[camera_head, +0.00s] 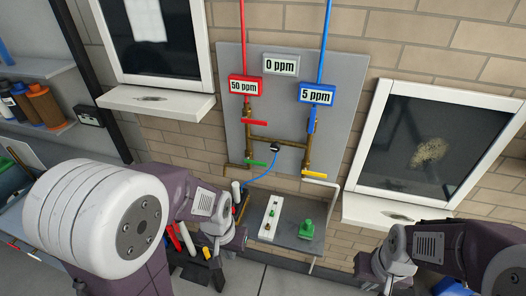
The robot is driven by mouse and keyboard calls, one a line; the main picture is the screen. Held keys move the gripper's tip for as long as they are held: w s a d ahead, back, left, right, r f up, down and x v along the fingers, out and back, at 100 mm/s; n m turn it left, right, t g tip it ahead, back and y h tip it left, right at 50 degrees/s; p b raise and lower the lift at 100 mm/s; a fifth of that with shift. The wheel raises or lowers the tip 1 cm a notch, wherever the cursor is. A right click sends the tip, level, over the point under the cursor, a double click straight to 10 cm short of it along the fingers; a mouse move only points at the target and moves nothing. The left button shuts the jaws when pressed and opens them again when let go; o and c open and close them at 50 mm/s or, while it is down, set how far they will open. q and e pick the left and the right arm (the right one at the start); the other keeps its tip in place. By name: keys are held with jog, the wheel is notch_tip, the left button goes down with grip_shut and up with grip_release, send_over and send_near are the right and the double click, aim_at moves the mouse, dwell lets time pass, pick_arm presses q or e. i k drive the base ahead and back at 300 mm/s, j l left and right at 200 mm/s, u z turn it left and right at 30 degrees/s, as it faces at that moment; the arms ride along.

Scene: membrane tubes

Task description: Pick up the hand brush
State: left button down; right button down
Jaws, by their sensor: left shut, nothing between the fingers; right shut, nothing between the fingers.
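I cannot pick out a hand brush with certainty. A cluster of red and white handles (182,240) stands in or beside a dark holder low at the left of the panel, partly hidden by my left arm. Its parts are too small to tell apart. My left gripper (217,270) points down just right of these handles, its dark fingers shut and empty. My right arm comes in at the lower right.
A grey panel (232,120) with red and blue pipes, valves and ppm displays is on the brick wall. A small shelf (285,239) below holds a white strip and a green fitting. Windows with sills flank the panel. Bottles (38,102) stand on a left shelf.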

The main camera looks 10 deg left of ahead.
aim_at(239, 199)
jog(key=i+j, duration=0.7)
jog(key=j, duration=0.1)
